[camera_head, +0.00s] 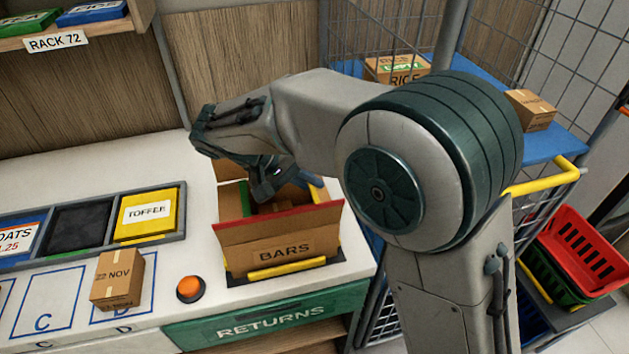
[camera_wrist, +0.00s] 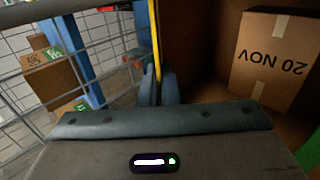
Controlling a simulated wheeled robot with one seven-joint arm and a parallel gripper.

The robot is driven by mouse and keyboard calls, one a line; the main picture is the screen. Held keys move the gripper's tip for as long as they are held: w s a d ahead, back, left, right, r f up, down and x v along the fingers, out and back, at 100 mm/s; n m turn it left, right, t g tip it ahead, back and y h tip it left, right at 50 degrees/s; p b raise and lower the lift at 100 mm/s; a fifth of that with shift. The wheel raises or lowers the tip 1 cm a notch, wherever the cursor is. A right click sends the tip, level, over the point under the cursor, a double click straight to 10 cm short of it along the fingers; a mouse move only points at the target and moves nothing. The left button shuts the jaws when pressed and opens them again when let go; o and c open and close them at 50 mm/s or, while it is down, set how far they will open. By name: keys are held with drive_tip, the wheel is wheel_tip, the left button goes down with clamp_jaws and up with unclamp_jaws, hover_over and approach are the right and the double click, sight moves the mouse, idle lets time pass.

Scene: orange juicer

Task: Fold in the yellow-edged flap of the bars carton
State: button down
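The bars carton (camera_head: 290,246) stands open on the counter's right end, its BARS side toward the viewer. A red-edged front flap (camera_head: 250,230) stands up. A 20 NOV box (camera_wrist: 274,60) appears inside the carton.
A small NOV box (camera_head: 118,279) and an orange button (camera_head: 190,288) are left of the carton. A bin tray holds a yellow TOFFEE bin (camera_head: 147,214). A wire cart with a blue shelf (camera_head: 545,148) stands right. A yellow bar (camera_head: 286,269) lies along the carton's front base.

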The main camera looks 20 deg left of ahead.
drive_tip(key=shift+s+a+f+h, duration=0.15)
drive_tip(key=shift+f+h, duration=0.1)
drive_tip(key=shift+h, duration=0.15)
drive_tip(key=shift+t, duration=0.4)
drive_tip(key=c, duration=1.6)
unclamp_jaws()
drive_tip(key=shift+c, duration=0.2)
drive_tip(key=shift+a, duration=0.1)
drive_tip(key=v, duration=1.3)
drive_tip(key=shift+a+b, duration=0.45)
drive_tip(key=shift+r, duration=0.15)
